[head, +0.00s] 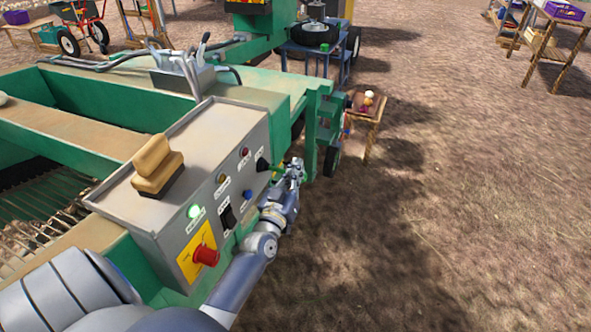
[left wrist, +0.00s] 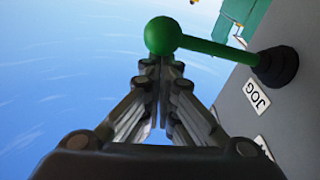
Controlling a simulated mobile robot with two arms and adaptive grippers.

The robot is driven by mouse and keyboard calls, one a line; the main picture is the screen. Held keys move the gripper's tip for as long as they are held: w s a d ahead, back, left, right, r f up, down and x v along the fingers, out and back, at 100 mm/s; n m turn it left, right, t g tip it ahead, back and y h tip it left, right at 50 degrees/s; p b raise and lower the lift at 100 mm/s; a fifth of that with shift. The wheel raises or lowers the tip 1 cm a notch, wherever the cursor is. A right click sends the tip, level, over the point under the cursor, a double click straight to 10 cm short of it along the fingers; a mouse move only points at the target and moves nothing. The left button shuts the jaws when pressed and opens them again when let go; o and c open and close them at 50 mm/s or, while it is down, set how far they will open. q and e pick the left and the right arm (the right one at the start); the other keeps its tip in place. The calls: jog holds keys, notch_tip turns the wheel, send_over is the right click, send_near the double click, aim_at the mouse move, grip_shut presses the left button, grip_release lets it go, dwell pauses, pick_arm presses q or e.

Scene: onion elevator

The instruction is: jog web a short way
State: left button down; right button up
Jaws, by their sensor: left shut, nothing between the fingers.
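The grey control box (head: 195,180) stands on the green machine. Its JOG lever (left wrist: 205,45) has a green ball knob and rod rising from a black boot, with the JOG label (left wrist: 257,93) beside it. In the head view the lever's black boot (head: 262,164) is at the panel's far end. My left gripper (head: 297,168) is shut and empty next to this lever. In the left wrist view its fingertips (left wrist: 160,62) are at the green knob; whether they touch it I cannot tell. The rod web (head: 40,235) shows at lower left. My right gripper is not in view.
A tan brush-like block (head: 158,167) lies on top of the box. The panel also has a red stop knob (head: 206,256), a lit green lamp (head: 194,211) and a black switch (head: 228,217). A small wooden stand (head: 365,115) is beyond. Open ground lies right.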

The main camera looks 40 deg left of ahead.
pick_arm(q)
notch_tip(320, 180, down, 6)
jog(key=m+h+b, duration=0.1)
jog(key=m+b, duration=0.1)
jog(key=m, duration=0.4)
jog(key=shift+d, duration=0.15)
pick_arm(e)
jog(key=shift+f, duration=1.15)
pick_arm(q)
jog(key=shift+s+f, duration=0.1)
jog(key=shift+f, duration=0.15)
dwell(1.1)
jog(key=shift+r, duration=0.1)
jog(key=r+p, duration=0.2)
jog(key=r, duration=0.1)
jog(key=w+r+p, duration=0.1)
jog(key=shift+w+d+r, duration=0.1)
jog(key=shift+d+r, duration=0.2)
jog(key=shift+r, duration=0.05)
jog(key=b+v, duration=0.1)
jog(key=v, duration=0.9)
jog(key=shift+f+b, duration=0.25)
jog(key=shift+b, duration=0.1)
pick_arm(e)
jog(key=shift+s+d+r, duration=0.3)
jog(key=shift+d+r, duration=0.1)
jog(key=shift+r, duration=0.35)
pick_arm(q)
jog(key=shift+d, duration=0.1)
